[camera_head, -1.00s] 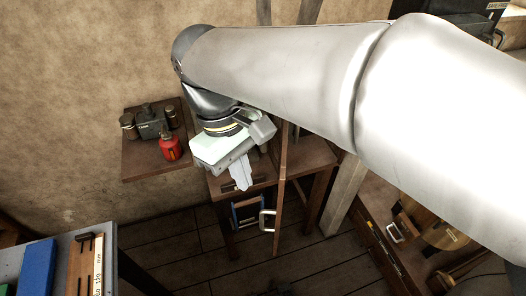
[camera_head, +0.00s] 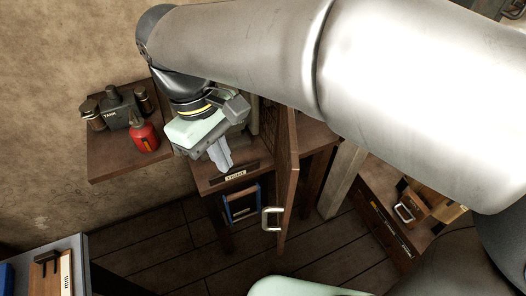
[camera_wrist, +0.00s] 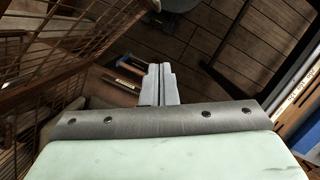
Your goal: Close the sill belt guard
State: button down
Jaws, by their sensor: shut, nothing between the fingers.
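The sill belt guard seems to be the hinged wood-framed panel (camera_head: 287,185), standing open nearly edge-on to the head camera, with a pale metal pull handle (camera_head: 271,219) low on its near face. In the wrist view a brown wire-mesh panel (camera_wrist: 85,35), likely the same guard, fills the upper left. My gripper (camera_head: 224,163) is shut and empty, left of the panel and apart from it, above the wooden stand's front edge. Its closed fingers also show in the wrist view (camera_wrist: 160,82). The panel's hinge side is partly hidden by my arm.
A wall shelf (camera_head: 115,170) at left holds a dark tank (camera_head: 118,113) and a red can (camera_head: 144,136). A blue-framed item (camera_head: 241,204) is below the stand's labelled edge (camera_head: 235,177). A post (camera_head: 342,180) and a bench (camera_head: 375,205) stand right. Floor in front looks open.

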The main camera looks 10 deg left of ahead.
jog(key=s+d+f+p, duration=0.1)
jog(key=s+d+f, duration=0.1)
jog(key=d+f, duration=0.4)
jog(key=x, duration=0.3)
jog(key=shift+a+f+p, duration=0.25)
jog(key=shift+a+p, duration=0.15)
